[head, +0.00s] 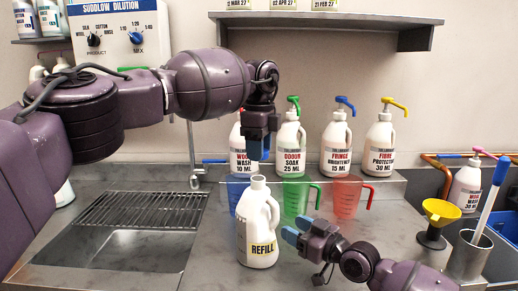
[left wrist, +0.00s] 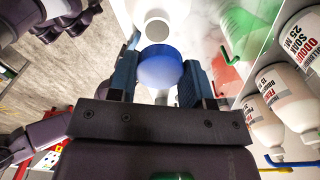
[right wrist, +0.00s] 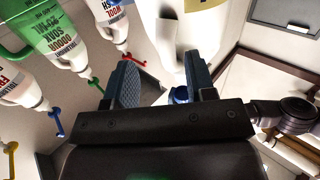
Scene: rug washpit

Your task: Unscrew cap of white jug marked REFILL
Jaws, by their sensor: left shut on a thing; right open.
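The white jug marked REFILL (head: 257,240) stands upright on the metal counter with its neck bare and open. The open neck also shows in the left wrist view (left wrist: 155,28). My left gripper (head: 259,150) is above the neck, pointing down, shut on the blue cap (left wrist: 160,68). The cap is apart from the jug; in the head view I cannot tell it from the blue fingers. My right gripper (head: 293,229) is open and empty, just right of the jug. In the right wrist view the jug (right wrist: 165,45) rises beyond the fingers.
Green (head: 295,197) and red (head: 346,197) measuring jugs stand close behind, with a blue one behind the REFILL jug. Several pump bottles (head: 336,145) line the ledge. A sink grate (head: 140,210) is at left. A yellow funnel (head: 441,211) and metal cup (head: 467,257) are at right.

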